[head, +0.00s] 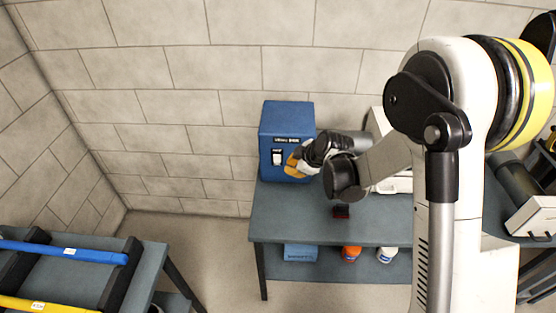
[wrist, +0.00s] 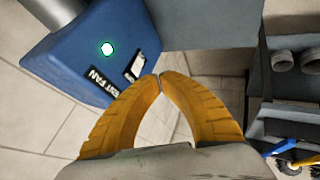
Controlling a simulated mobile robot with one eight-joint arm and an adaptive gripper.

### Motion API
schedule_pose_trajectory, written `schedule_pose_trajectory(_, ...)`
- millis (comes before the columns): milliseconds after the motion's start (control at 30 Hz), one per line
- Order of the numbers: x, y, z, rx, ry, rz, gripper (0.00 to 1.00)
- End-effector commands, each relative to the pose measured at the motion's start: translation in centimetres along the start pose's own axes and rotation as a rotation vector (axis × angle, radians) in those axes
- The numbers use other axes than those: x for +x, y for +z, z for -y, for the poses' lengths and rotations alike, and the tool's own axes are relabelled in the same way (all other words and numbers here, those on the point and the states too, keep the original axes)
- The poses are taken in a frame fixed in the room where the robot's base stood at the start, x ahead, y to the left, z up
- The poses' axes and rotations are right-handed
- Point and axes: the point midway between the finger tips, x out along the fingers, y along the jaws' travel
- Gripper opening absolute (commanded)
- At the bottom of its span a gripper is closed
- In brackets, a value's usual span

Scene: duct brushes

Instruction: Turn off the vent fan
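The vent fan box (head: 274,122) is blue and stands on the grey table against the wall. In the wrist view, the box (wrist: 70,62) shows a "VENT FAN" label (wrist: 97,84), a black-and-white rocker switch (wrist: 135,67) and a lit green light (wrist: 107,48). In the head view, the switch (head: 277,157) is on the box front, below the label. My gripper (wrist: 160,77) has its yellow fingertips together with nothing between them. The tips appear just beside the switch; I cannot tell if they touch the box. In the head view, my gripper (head: 294,160) is at the box's lower right front.
The grey table (head: 300,222) carries a small dark-red object (head: 341,211). Its lower shelf holds a blue box (head: 300,252) and orange and white bottles. A rack with blue (head: 60,251) and yellow bars stands at lower left. Floor between is clear.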

Motion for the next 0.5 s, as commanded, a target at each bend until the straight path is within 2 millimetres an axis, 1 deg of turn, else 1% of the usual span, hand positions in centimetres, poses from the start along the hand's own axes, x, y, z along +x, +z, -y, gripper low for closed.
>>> schedule_pose_trajectory(167,0.3,0.0,0.0,0.001,0.000,0.000,0.00)
schedule_pose_trajectory(267,1.3,0.0,0.0,0.001,0.000,0.000,0.00)
schedule_pose_trajectory(367,3.0,0.1,0.1,0.002,0.000,0.000,0.00)
schedule_pose_trajectory(500,6.0,0.1,0.1,0.000,0.000,0.000,0.00)
